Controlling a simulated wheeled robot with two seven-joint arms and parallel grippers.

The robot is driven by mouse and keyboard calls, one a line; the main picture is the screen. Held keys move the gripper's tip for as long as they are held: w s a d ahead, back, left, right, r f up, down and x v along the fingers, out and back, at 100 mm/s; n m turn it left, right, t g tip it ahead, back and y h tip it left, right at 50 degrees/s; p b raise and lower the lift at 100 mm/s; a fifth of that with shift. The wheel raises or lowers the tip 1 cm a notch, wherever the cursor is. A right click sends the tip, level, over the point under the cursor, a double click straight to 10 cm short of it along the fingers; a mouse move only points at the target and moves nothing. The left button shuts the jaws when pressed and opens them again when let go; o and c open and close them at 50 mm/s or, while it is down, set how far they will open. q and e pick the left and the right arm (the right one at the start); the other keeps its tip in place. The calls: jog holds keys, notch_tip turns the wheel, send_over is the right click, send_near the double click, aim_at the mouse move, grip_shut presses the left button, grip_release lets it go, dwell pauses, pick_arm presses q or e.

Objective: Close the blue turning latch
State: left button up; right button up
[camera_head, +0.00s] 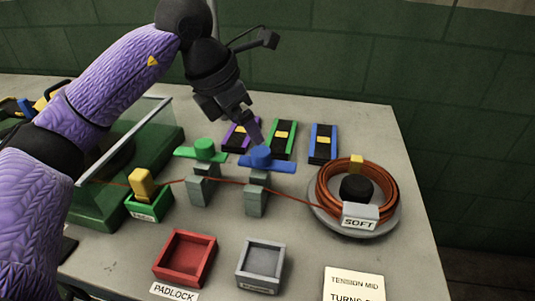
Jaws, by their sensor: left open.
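The blue turning latch (266,163) sits on top of a grey post (257,199) near the middle of the table. It has a round blue knob and a flat blue bar lying roughly left to right. My left gripper (255,134) reaches down from above and behind the latch, its fingertips close to the knob. I cannot tell whether they touch it. The gripper is open, with nothing visible held in it. My right gripper is not in view.
A green latch (204,151) on a similar post stands just left. A red cord runs past both posts to an orange coil (322,190) on a round base. Purple, green and blue (323,143) blocks stand behind. Red (186,258) and grey (261,263) trays are in front.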

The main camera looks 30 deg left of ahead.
aim_at(259, 151)
pick_arm(q)
jog(key=b+x, duration=0.2)
jog(key=x, duration=0.4)
jog(key=shift+f, duration=0.3)
jog(key=shift+w+d+f, duration=0.1)
jog(key=shift+w+f, duration=0.05)
jog(key=shift+f, duration=0.2)
jog(key=shift+w+f, duration=0.1)
jog(key=shift+c, duration=0.3)
jog(key=shift+c, duration=1.2)
grip_shut()
